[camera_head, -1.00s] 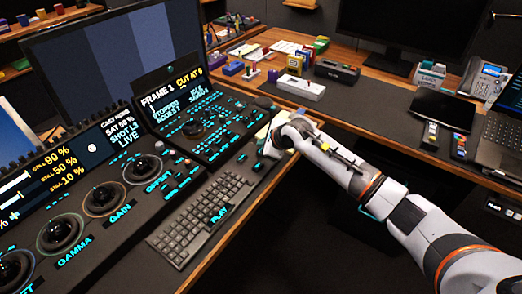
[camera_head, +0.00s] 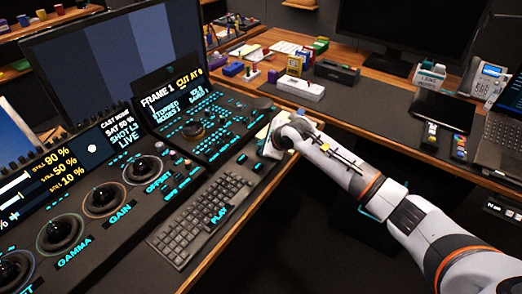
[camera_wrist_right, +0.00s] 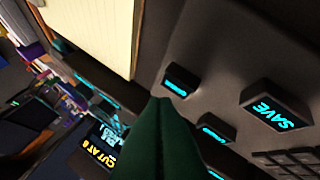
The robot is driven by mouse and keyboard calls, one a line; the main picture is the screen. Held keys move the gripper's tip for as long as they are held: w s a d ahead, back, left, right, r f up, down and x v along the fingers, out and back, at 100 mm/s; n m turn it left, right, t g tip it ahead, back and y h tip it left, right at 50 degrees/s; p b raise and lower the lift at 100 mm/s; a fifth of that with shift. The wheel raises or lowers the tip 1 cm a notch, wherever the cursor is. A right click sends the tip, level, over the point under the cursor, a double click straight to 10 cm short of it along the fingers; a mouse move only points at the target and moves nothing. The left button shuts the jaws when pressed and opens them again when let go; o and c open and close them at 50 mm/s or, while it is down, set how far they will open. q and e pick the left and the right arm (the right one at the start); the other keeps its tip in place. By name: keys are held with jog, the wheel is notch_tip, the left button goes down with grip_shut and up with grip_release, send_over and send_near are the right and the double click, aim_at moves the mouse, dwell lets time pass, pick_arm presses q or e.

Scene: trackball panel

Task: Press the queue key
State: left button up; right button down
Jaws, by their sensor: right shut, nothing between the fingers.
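My right gripper (camera_head: 264,148) is at the right end of the black control desk (camera_head: 215,240), beyond the keyboard. In the right wrist view its dark green fingers (camera_wrist_right: 164,103) are shut and empty. Their tip appears between two small black keys with cyan labels, one just above it (camera_wrist_right: 180,81) and one to the right (camera_wrist_right: 215,129). I cannot read these labels, so I cannot tell which is the queue key. A larger key labelled SAVE (camera_wrist_right: 277,109) lies further right. I cannot tell if the fingers touch a key. My left gripper is not in view.
A black keyboard (camera_head: 190,220) with a PLAY label lies left of my right gripper. Trackballs (camera_head: 103,199) line the panel further left. A pale pad (camera_wrist_right: 98,30) lies near the keys. A white box (camera_head: 301,88) stands on the wooden desk behind.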

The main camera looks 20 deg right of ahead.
jog(key=shift+f, duration=0.1)
dwell(0.5)
jog(key=shift+f+b, duration=0.35)
jog(key=shift+b, duration=0.15)
jog(key=shift+f+b, duration=0.55)
dwell(0.5)
dwell(0.4)
jog(key=shift+r+p, duration=0.55)
jog(key=shift+r, duration=0.4)
jog(key=shift+r, duration=0.1)
notch_tip(320, 180, up, 5)
jog(key=p, duration=0.2)
jog(key=shift+p, duration=0.4)
